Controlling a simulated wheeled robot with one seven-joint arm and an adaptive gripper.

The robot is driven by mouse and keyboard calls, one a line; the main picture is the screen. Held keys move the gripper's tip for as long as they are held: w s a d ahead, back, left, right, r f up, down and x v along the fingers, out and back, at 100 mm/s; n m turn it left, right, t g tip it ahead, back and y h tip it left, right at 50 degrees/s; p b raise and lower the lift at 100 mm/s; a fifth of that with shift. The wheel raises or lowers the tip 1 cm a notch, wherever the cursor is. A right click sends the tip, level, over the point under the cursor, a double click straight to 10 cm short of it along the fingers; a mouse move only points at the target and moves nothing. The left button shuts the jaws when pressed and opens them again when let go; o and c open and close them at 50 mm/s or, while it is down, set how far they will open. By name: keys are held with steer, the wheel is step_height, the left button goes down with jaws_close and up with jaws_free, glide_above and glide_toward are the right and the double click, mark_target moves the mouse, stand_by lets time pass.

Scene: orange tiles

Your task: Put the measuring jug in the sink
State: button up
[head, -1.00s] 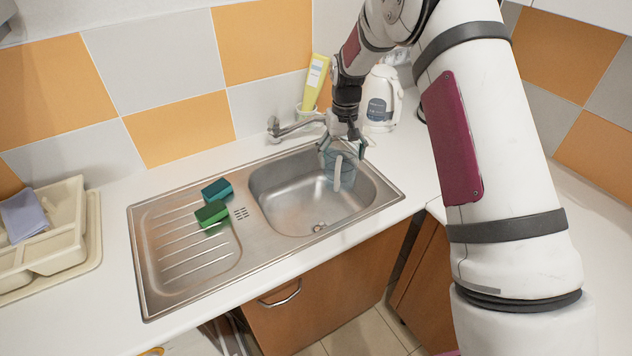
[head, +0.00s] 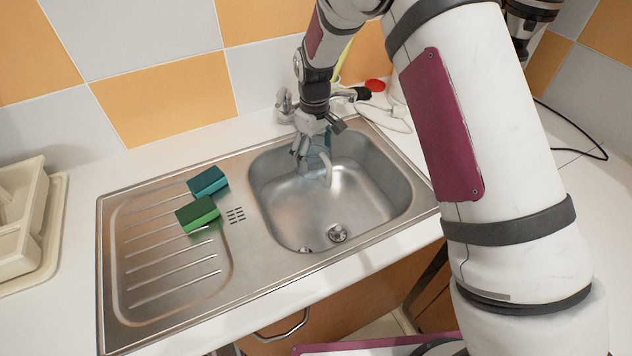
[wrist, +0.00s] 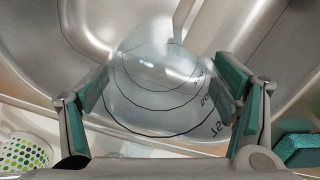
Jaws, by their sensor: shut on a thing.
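The measuring jug (head: 318,160) is clear with a pale handle, and my gripper partly hides it in the head view. In the wrist view the jug (wrist: 155,85) shows dark ring lines and markings, between my two teal-padded fingers. My gripper (head: 312,150) is shut on the jug. It holds the jug over the back part of the steel sink (head: 375,205), near the tap side. I cannot tell whether the jug touches the basin floor.
A blue sponge (head: 207,181) and a green sponge (head: 197,214) lie on the drainboard (head: 165,265) left of the basin. A cream dish rack (head: 22,215) stands at far left. The tap (head: 286,101) is behind the basin. The basin's front is clear.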

mark_target(315, 171)
steer(key=shift+f+p, duration=0.45)
steer(key=shift+f, duration=3.2)
steer(key=shift+f, duration=0.2)
steer(key=o, duration=1.2)
